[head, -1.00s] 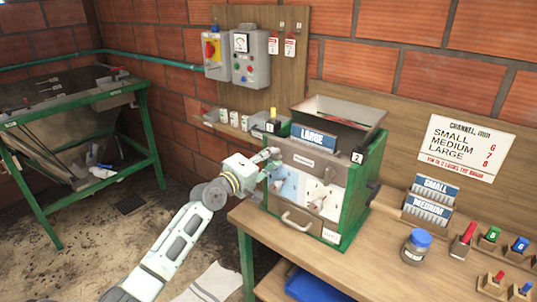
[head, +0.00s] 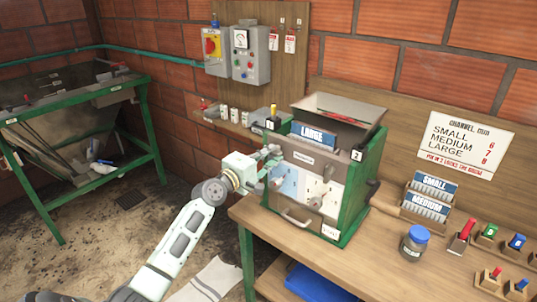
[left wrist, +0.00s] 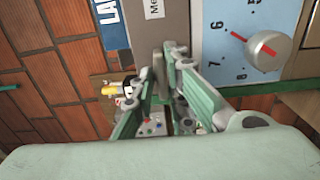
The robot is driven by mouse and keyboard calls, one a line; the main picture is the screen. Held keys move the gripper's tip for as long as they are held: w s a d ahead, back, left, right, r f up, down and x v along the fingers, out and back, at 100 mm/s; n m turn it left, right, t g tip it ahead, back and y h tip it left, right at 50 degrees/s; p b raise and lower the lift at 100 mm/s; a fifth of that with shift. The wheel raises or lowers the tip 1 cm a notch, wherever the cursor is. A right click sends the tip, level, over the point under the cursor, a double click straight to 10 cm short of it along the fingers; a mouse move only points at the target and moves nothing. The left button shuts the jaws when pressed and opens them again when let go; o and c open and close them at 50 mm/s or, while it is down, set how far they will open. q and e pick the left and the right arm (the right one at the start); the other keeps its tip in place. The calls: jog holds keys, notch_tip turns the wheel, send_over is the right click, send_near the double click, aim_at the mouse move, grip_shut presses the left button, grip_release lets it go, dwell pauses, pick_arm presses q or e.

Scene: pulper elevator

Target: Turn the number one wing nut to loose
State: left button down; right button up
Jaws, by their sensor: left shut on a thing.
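The pulper (head: 352,205) is a green and grey machine on the wooden bench. Its label 1 (head: 272,124) is at the upper left and its label 2 (head: 357,155) at the upper right. My left gripper (head: 273,153) is at the machine's left front edge, below label 1. In the left wrist view its fingers (left wrist: 164,66) are shut on a grey piece (left wrist: 158,72), which looks like the number one wing nut. The fingers hide most of it, so its turn position cannot be told. My right gripper is not in view.
A blue dial with a grey knob (left wrist: 269,50) is close beside the fingers. The bench (head: 390,272) holds a jar (head: 415,242), SMALL and MEDIUM racks (head: 425,208) and several coloured pegs. Control boxes (head: 250,56) hang on the back board.

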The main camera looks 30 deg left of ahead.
pick_arm(q)
jog(key=c, duration=1.7)
grip_release()
jog(key=shift+c, duration=0.2)
jog(key=s+a, duration=0.1)
jog(key=s, duration=1.1)
